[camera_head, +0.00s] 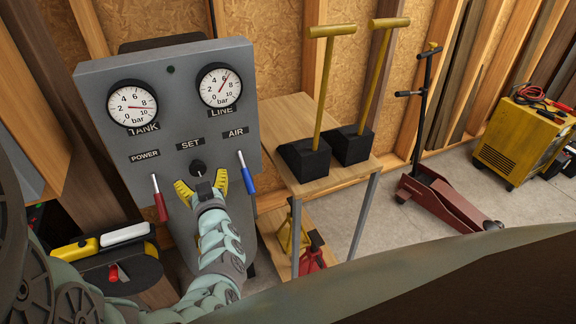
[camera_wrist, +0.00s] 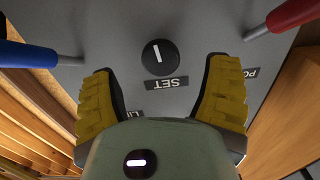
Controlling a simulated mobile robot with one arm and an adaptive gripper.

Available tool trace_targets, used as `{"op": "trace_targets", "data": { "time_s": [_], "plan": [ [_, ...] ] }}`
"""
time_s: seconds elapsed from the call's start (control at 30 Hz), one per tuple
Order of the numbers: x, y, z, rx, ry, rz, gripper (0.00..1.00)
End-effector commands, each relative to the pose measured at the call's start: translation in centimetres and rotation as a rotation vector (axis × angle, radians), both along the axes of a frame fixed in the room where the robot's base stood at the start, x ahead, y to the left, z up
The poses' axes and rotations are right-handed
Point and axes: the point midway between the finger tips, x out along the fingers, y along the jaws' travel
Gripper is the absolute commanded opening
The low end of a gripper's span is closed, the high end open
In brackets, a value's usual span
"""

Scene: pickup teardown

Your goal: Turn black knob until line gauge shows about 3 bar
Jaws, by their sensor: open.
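The black knob (camera_head: 198,167) sits below the SET label on a grey panel (camera_head: 180,105). In the wrist view the knob (camera_wrist: 160,58) is round with a white line, slightly tilted from vertical. The line gauge (camera_head: 220,87) is at the panel's upper right; its red needle points up and right, at roughly 6 to 7 bar. My gripper (camera_head: 202,181) is open just in front of the knob. Its yellow fingers (camera_wrist: 160,72) are spread to either side, with the knob centred ahead of their tips and a clear gap on both sides. Contact is not visible.
The tank gauge (camera_head: 133,103) reads between 8 and 10. A red POWER lever (camera_head: 159,200) and a blue AIR lever (camera_head: 246,175) flank the knob closely. A wooden stand (camera_head: 345,170) with yellow-handled black blocks stands to the right.

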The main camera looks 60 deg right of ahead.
Motion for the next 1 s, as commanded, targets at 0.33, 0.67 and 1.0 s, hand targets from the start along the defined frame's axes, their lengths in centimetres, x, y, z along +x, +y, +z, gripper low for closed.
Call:
{"op": "trace_targets", "data": {
  "time_s": [0.33,0.67,1.0],
  "plan": [
    [2.5,-1.4,0.1,0.001,-0.003,0.001,0.76],
    [2.9,-1.6,-0.1,0.003,0.001,0.003,0.76],
    [2.9,-1.6,0.0,0.002,-0.001,0.002,0.6]
  ]
}}
